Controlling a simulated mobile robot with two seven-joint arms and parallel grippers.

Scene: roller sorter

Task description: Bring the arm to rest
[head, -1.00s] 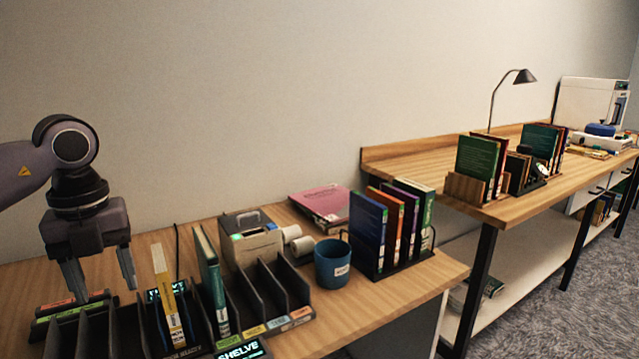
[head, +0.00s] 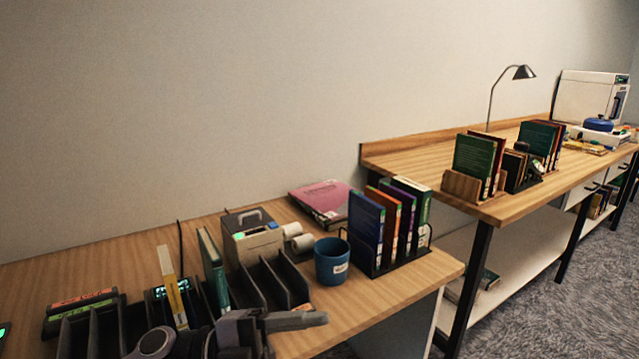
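My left arm is low at the bottom edge of the head view, in front of the black slotted sorter (head: 93,330). My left gripper (head: 305,320) points right, near the sorter's front right corner. Its fingers show edge-on, so I cannot tell if they are apart, and no object shows in them. A thin yellow book (head: 171,285) leans slightly in one slot. A dark green book (head: 213,270) stands in another slot to its right. My arm hides part of the sorter's front. My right gripper is out of view.
Behind the sorter is a label printer (head: 252,240). To its right are a blue mug (head: 332,262), a rack of upright books (head: 395,258) and a pink book (head: 322,204) lying flat. A second wooden table (head: 410,150) with a lamp (head: 505,90) and more books stands farther right.

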